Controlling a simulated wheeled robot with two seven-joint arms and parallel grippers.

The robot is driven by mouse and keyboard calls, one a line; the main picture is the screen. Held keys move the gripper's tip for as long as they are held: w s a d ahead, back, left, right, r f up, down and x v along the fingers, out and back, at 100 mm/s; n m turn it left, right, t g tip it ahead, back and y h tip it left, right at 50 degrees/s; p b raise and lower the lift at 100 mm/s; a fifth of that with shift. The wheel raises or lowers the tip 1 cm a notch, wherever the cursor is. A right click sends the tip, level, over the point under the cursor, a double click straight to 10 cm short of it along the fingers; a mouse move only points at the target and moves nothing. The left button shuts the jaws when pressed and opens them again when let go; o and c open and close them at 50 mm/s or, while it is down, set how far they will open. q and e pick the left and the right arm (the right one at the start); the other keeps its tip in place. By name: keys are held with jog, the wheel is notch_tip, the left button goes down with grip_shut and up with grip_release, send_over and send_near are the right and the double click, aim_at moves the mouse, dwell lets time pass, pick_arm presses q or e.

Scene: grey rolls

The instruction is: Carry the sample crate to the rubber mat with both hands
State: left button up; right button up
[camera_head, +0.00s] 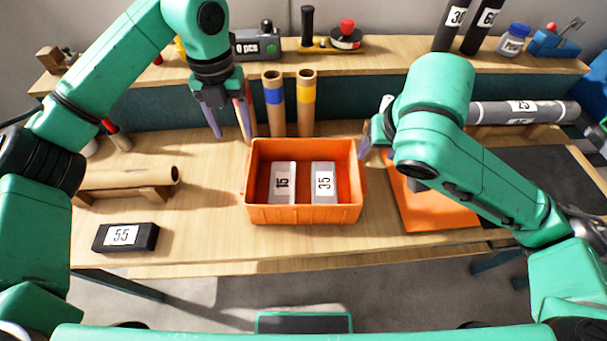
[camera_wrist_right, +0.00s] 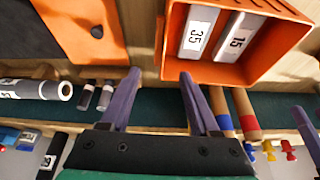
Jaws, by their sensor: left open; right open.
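The orange sample crate (camera_head: 303,214) sits upright on the wooden table, holding two pale blocks labelled 15 (camera_head: 283,182) and 35 (camera_head: 323,182). It also shows in the right wrist view (camera_wrist_right: 262,72). My left gripper (camera_head: 231,138) is open and empty, just off the crate's back left corner. My right gripper (camera_wrist_right: 160,74) is open and empty near the crate's right wall; in the head view my arm partly hides it. I cannot tell whether its fingers touch the crate. A dark flat area at the table's right (camera_head: 540,168) appears to be the rubber mat.
An orange panel (camera_head: 440,210) lies between crate and mat, partly under my right arm. A black block labelled 55 (camera_head: 125,237) and a roll on a cradle (camera_head: 130,178) lie left. A raised shelf runs along the back.

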pick_arm(q)
send_over(246, 172)
notch_tip(246, 172, down, 5)
pick_arm(e)
send_near(360, 171)
pick_arm(q)
notch_tip(360, 171, down, 10)
jog(key=shift+w+r, duration=0.1)
jog(key=shift+r, duration=0.05)
pick_arm(e)
jog(key=x, duration=0.9)
jog(key=shift+w, duration=0.15)
pick_arm(q)
grip_shut()
pick_arm(e)
grip_shut()
pick_arm(q)
jog(key=shift+r, duration=0.1)
pick_arm(e)
jog(key=shift+r, duration=0.1)
